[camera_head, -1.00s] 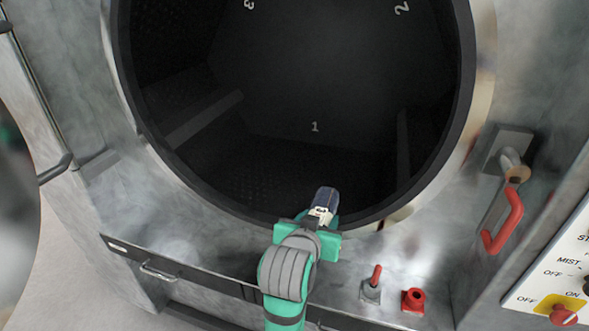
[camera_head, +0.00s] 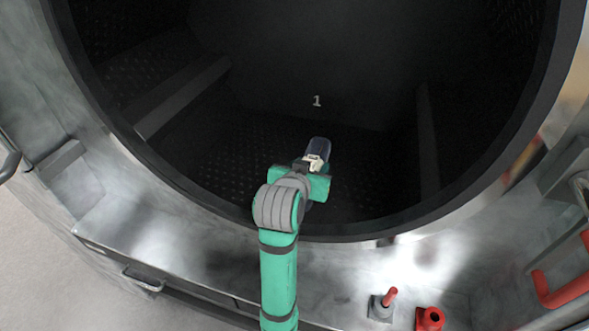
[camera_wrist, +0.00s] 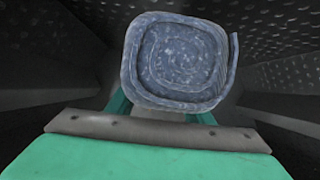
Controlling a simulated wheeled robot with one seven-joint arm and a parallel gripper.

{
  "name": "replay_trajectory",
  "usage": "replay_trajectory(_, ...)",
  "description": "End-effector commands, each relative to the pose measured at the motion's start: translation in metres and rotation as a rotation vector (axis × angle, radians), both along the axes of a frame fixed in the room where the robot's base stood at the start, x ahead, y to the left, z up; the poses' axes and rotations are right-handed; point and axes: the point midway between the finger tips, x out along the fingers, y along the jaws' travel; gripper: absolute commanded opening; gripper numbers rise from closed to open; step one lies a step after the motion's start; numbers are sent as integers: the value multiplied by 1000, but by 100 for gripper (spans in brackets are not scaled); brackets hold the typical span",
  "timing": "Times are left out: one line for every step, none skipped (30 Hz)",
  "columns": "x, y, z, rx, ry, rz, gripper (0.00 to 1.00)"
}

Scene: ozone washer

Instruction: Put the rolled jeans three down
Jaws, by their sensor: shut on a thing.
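My gripper (camera_head: 313,166) is shut on the rolled jeans (camera_head: 318,147), a dark blue roll that sticks out beyond the fingers. In the wrist view the rolled jeans (camera_wrist: 182,62) show their spiral end, with a loose edge on the right. The gripper and roll are inside the dark opening of the washer drum (camera_head: 250,140), above the compartment marked 1. My green arm reaches in over the front rim. Whether the roll touches the drum floor cannot be told.
Dark dividing walls stand at left (camera_head: 182,98) and right (camera_head: 428,145) of this compartment. The drum's round rim (camera_head: 335,236) passes under my arm. A red-tipped switch (camera_head: 385,303), a red button (camera_head: 430,318) and a red handle (camera_head: 562,290) are at the lower right.

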Motion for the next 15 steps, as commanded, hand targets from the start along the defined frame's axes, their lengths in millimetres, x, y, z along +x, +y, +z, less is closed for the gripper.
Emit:
replay_trajectory(10,4,-5,-1,1,2,14)
replay_trajectory(16,6,-7,-2,2,2,14)
replay_trajectory(24,9,-11,-1,1,3,14)
replay_trajectory(30,12,-14,-1,0,3,14)
replay_trajectory(36,14,-17,-1,2,3,14)
replay_trajectory(44,17,-20,-2,1,4,14)
replay_trajectory(50,20,-23,-1,1,4,14)
replay_trajectory(55,21,-28,-2,2,4,14)
replay_trajectory(59,23,-36,-2,3,5,14)
replay_trajectory(63,25,-42,-2,3,6,14)
replay_trajectory(67,27,-46,-1,2,5,14)
replay_trajectory(72,29,-52,-1,1,6,14)
replay_trajectory(76,31,-56,-2,1,8,14)
replay_trajectory(79,32,-60,-2,1,8,14)
replay_trajectory(82,33,-65,-1,-1,7,14)
